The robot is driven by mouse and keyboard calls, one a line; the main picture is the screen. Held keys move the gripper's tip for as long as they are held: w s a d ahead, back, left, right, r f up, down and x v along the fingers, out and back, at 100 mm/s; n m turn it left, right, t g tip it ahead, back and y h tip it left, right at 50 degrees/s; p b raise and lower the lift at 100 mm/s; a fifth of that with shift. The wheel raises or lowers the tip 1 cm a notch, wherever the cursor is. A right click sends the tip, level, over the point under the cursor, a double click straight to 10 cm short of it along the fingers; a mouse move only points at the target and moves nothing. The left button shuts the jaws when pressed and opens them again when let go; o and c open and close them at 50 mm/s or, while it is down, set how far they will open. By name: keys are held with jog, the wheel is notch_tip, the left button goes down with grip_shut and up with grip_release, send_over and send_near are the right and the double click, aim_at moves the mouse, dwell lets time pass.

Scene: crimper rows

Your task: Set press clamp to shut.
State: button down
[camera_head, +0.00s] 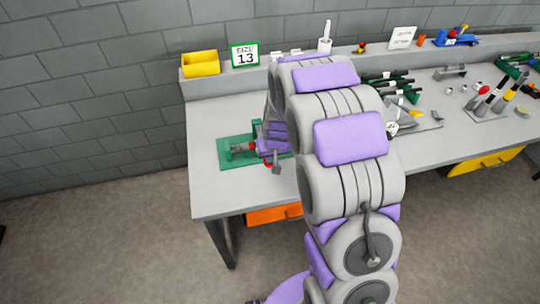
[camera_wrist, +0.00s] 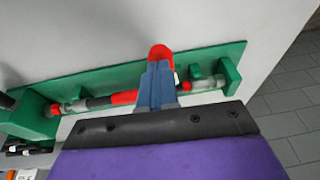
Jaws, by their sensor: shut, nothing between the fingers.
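The press clamp (camera_wrist: 98,78) is a green plate with upright green blocks on the workbench. A rod with red, black and clear grey sections (camera_wrist: 125,98) lies along it between the blocks. A rounded red part (camera_wrist: 160,52) shows just past my fingertips; I cannot tell whether it is the clamp's lever end. My gripper (camera_wrist: 157,82) is shut and empty, its blue-grey fingers over the middle of the rod. Whether they touch it is unclear. In the head view the clamp (camera_head: 228,160) sits at the bench's left end, its right part hidden by my gripper and arm.
The bench (camera_head: 215,195) has free room in front of the clamp. Several tools lie to the right, past my arm. An orange drawer (camera_head: 270,215) is below the bench.

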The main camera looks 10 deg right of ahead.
jog(key=r+p, duration=0.2)
jog(key=r, duration=0.2)
jog(key=shift+d+r, duration=0.2)
jog(key=s+r+g+p, duration=0.2)
jog(key=s+r, duration=1.3)
jog(key=s, duration=0.4)
jog(key=s+r+g, duration=0.1)
jog(key=s+r, duration=0.1)
jog(key=s, duration=0.7)
jog(key=s+r+g, duration=0.1)
jog(key=s+g, duration=0.1)
jog(key=s, duration=0.7)
jog(key=shift+s+r+h, duration=0.3)
jog(key=shift+s+r, duration=0.05)
jog(key=shift+r, duration=0.05)
